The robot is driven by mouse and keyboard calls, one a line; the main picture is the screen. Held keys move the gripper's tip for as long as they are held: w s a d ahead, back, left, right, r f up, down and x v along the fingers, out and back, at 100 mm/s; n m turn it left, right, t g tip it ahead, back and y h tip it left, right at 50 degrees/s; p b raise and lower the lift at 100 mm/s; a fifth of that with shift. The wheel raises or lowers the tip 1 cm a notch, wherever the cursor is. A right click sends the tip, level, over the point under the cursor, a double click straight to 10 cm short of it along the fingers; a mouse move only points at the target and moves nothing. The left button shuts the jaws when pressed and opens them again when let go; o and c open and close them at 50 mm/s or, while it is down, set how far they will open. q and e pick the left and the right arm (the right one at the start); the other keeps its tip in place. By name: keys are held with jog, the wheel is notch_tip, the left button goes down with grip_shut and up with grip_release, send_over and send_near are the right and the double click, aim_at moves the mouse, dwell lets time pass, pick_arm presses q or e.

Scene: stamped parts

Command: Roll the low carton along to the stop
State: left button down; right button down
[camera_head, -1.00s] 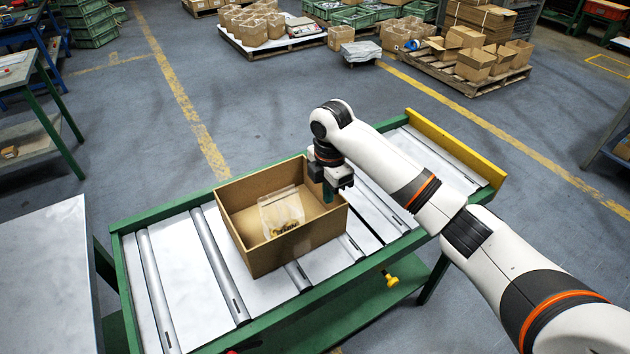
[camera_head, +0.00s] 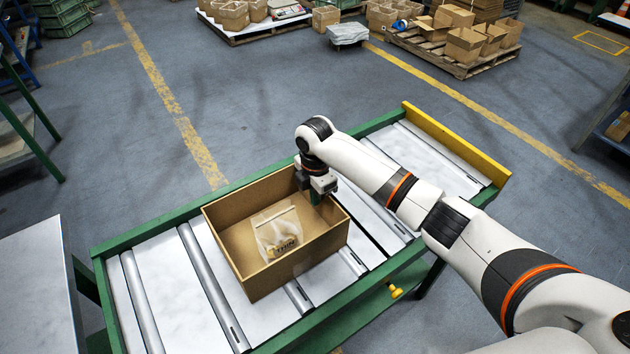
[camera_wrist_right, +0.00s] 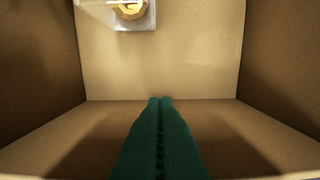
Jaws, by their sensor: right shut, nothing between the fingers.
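The low carton (camera_head: 240,265) is an open brown box standing on a green-framed roller conveyor (camera_head: 150,238). A clear bag (camera_head: 277,232) with something yellowish lies inside it; the bag also shows at the top of the right wrist view (camera_wrist_right: 128,12). The yellow stop (camera_head: 455,143) spans the conveyor's far right end, with a gap between it and the carton. My right gripper (camera_head: 316,198) is shut and empty, its green fingers pointing down inside the carton near the right wall. In the right wrist view the fingertips (camera_wrist_right: 160,99) are together; wall contact is unclear. My left gripper is out of view.
Bare rollers lie between carton and stop, partly behind my right arm. A grey table (camera_head: 40,290) stands at left. A yellow knob (camera_head: 395,291) sits below the conveyor's front rail. Pallets with cartons (camera_head: 465,45) stand on the floor behind.

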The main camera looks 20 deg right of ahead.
jog(key=shift+w+f, duration=0.1)
jog(key=shift+f, duration=0.55)
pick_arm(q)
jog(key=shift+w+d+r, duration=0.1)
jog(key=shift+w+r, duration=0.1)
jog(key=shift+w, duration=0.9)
pick_arm(e)
jog(key=shift+f, duration=0.55)
